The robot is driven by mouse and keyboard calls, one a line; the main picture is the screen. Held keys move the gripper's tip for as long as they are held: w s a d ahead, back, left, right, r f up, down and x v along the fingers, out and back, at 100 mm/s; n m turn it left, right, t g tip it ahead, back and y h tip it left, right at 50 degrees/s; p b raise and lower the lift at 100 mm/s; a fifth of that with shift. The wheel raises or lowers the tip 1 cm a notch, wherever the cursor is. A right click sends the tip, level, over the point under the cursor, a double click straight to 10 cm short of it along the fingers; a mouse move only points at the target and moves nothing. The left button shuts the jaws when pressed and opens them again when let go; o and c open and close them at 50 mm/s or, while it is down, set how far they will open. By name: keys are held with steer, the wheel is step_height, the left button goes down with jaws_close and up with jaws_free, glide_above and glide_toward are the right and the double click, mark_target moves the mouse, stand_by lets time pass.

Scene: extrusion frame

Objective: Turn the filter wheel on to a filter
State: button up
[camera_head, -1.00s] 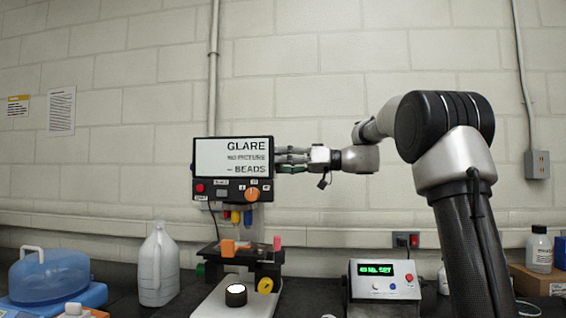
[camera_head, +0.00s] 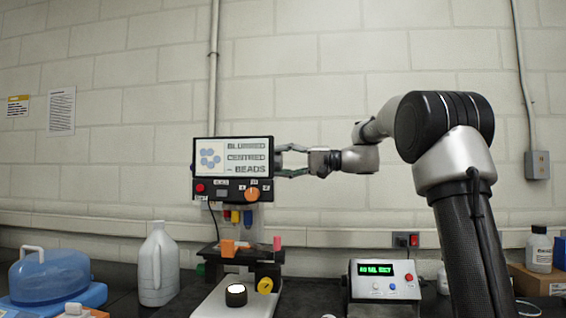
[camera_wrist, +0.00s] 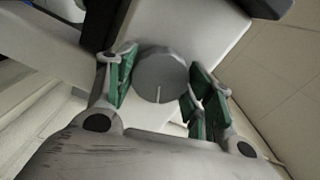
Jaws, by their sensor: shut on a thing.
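The filter wheel (camera_wrist: 160,72) is a round grey knob with a white mark pointing towards the bottom of the wrist view. My gripper (camera_head: 284,160) is at the right side of the microscope (camera_head: 247,190), behind the screen's edge. In the wrist view its green-padded fingers lie on either side of the wheel, shut on it. The head view hides the wheel.
Below the screen is a panel with an orange knob (camera_head: 252,194) and a red button. A lit green-display box (camera_head: 384,279) stands on the bench to the right. A white jug (camera_head: 159,265) and a blue container (camera_head: 48,277) stand to the left.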

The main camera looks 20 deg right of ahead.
steer(key=m, duration=0.4)
steer(key=shift+m, duration=0.3)
stand_by(0.3)
steer(key=o, duration=1)
steer(key=shift+d, duration=0.4)
steer(key=v, duration=1.1)
steer(key=shift+s, duration=0.2)
